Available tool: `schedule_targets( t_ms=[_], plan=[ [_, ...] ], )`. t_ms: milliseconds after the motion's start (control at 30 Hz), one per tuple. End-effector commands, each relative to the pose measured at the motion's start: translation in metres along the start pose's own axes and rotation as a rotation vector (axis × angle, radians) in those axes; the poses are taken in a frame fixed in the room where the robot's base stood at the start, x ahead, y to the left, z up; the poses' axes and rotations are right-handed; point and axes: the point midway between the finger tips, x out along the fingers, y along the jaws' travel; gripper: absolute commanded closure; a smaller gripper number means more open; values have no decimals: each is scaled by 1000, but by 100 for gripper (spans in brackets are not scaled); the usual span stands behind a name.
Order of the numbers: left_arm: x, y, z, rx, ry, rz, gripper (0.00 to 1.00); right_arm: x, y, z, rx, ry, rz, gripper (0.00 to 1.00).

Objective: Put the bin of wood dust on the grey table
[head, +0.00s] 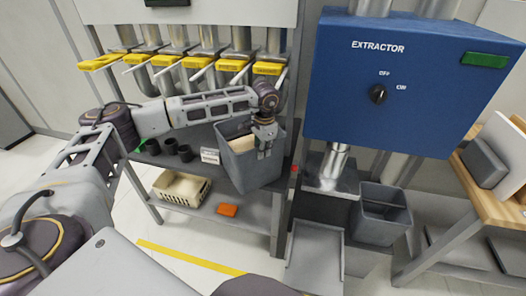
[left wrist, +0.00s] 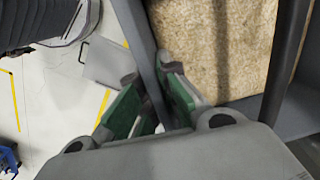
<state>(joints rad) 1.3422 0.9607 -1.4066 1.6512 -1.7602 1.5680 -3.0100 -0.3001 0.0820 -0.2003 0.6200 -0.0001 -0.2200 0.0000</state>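The bin of wood dust (head: 255,172) is a grey open bin with pale tan dust inside. It sits tilted at the right end of the grey table (head: 190,170), overlapping its front edge in the head view; I cannot tell whether it touches the top. My right gripper is out of view.
Black cups (head: 170,147) and a small white label block (head: 210,156) are on the table. A blue extractor (head: 400,75) and another grey bin (head: 381,215) are at the right.

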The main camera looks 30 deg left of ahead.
Motion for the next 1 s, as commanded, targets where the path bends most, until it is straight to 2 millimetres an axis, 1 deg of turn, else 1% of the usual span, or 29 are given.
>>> schedule_targets(
  t_ms=[67,100,267,300,500,533,667,867,1000],
  plan=[
    [-2,-1,-1,0,5,-3,100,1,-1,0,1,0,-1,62],
    [-2,-1,-1,0,5,-3,92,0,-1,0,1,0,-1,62],
    [-1,-1,-1,0,3,-2,71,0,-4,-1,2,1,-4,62],
    [-1,-1,-1,0,3,-2,70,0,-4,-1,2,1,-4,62],
    [0,0,0,0,1,-1,70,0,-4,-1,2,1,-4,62],
    [3,1,1,0,-4,2,70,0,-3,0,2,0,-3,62],
    [1,0,1,0,-2,2,70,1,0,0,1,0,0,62],
    [-11,0,0,0,0,0,70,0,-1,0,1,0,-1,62],
    [-27,0,0,0,2,0,70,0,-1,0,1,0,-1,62]
  ],
)
